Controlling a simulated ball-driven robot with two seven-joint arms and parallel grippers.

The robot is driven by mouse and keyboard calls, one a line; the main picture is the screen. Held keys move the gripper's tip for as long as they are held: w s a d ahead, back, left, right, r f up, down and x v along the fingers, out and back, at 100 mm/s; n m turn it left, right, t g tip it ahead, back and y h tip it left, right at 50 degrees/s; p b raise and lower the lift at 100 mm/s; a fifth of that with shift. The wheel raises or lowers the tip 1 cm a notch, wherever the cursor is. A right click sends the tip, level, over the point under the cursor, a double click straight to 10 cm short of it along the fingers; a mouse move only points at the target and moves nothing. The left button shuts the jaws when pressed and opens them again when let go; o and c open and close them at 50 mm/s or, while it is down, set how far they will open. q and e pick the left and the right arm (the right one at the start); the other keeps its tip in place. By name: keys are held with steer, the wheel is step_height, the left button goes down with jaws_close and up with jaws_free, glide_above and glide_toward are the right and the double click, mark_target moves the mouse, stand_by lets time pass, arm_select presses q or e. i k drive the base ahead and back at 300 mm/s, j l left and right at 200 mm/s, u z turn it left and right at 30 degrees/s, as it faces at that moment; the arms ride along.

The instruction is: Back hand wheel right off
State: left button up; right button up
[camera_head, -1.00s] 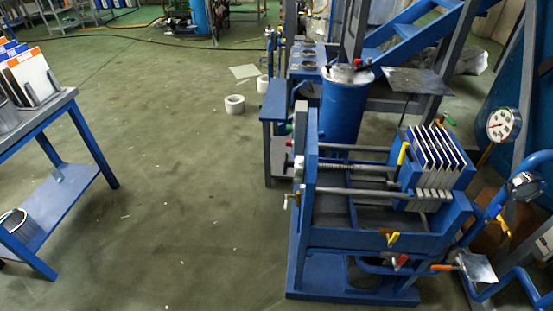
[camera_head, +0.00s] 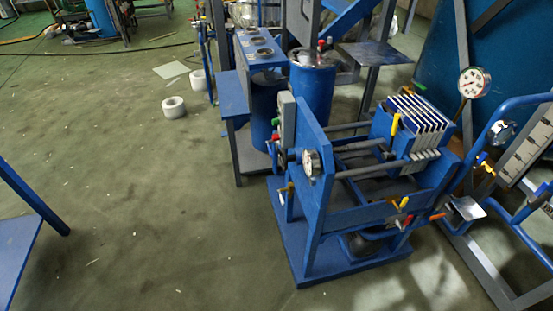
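A blue press frame (camera_head: 345,215) stands right of the picture's middle. A stack of white plates (camera_head: 415,120) sits at its right end. Grey rods (camera_head: 372,170) run from the stack to the blue upright plate (camera_head: 312,135) at the left end. A round pale-faced dial (camera_head: 311,163) shows on this end plate. A small dark round part (camera_head: 283,157) sits just left of it, partly hidden; I cannot tell whether it is the hand wheel. Neither of my grippers is in view.
A blue bench (camera_head: 233,95) and a blue drum (camera_head: 312,88) stand behind the press. A gauge (camera_head: 474,82) and blue pipes (camera_head: 518,105) crowd the right. A blue table (camera_head: 18,240) is at the left edge. The floor between is mostly clear.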

mark_target(285, 158)
steer(key=z, duration=0.45)
steer(key=i+j+z, duration=0.1)
steer(key=z, duration=0.4)
steer(key=j+z, duration=0.2)
steer(key=z, duration=0.25)
steer(key=j+z, duration=0.15)
steer(key=z, duration=0.35)
steer(key=j+z, duration=0.15)
steer(key=z, duration=0.3)
steer(key=j+z, duration=0.15)
steer(key=z, duration=0.35)
steer(key=k+j+z, duration=0.4)
steer(key=j, duration=0.2)
steer(key=k+j+z, duration=0.25)
steer(key=j+z, duration=0.2)
steer(key=k+j+z, duration=0.4)
steer(key=j, duration=0.15)
